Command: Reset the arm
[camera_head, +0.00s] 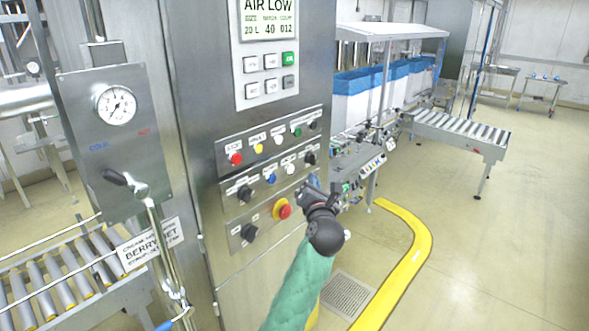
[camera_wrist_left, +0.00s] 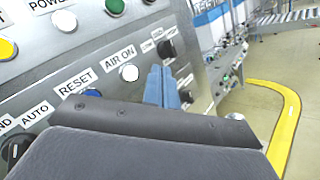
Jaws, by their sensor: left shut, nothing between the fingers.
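My left gripper (camera_head: 313,182) is shut and empty, in front of the right edge of the steel control panel (camera_head: 233,190). In the left wrist view its blue-grey fingers (camera_wrist_left: 162,86) point at the panel, right of the white AIR ON button (camera_wrist_left: 129,72) and below a black knob (camera_wrist_left: 166,48). The blue RESET button (camera_wrist_left: 92,93) is further left, partly hidden by my gripper body; it also shows in the head view (camera_head: 271,178). Whether the fingertips touch the panel cannot be told. My right gripper is not in view.
A red emergency stop (camera_head: 284,210) with a yellow ring sits just left of my gripper. A display (camera_head: 268,22) reads AIR LOW. A gauge plate with a lever (camera_head: 125,185) and a roller conveyor (camera_head: 75,265) are at left. Floor at right is free beyond a yellow curb (camera_head: 415,250).

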